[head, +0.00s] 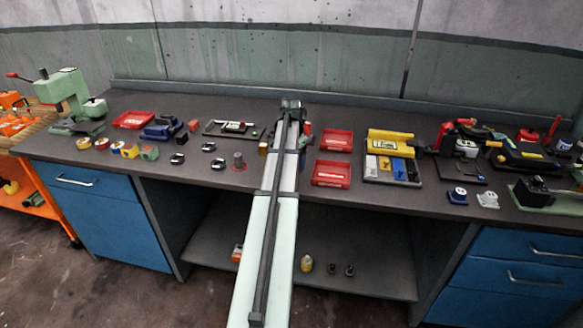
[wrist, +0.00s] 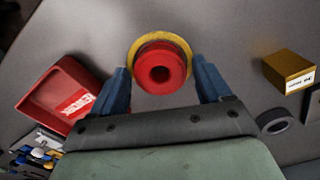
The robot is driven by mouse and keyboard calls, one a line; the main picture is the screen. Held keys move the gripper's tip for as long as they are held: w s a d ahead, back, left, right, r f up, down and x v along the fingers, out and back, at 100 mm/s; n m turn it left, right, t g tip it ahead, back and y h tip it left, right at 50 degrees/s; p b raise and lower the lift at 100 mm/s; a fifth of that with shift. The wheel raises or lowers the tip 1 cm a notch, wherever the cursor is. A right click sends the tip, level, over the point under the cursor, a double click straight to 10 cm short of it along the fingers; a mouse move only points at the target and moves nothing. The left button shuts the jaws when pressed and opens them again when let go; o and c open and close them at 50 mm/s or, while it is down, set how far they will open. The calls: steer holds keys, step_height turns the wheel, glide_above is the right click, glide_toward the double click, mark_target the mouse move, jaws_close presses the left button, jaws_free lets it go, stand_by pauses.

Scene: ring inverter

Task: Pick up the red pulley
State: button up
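The red pulley (wrist: 148,83) shows in the wrist view as a red round body with a dark centre hole and a yellow rim behind it. My gripper (wrist: 160,66) is open, with one blue finger on each side of the pulley. Gaps show between the fingers and the pulley, and I cannot tell how far above it they are. In the head view my gripper (head: 291,104) is over the bench at the far end of my arm. A small red thing at its right may be the pulley, partly hidden.
A red tray (wrist: 42,98) lies left in the wrist view. A yellow box (wrist: 288,68) and a dark ring (wrist: 274,122) are at the right.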

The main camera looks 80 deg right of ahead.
steer(key=c, duration=1.1)
steer(key=shift+r, duration=0.15)
steer(key=shift+c, duration=0.2)
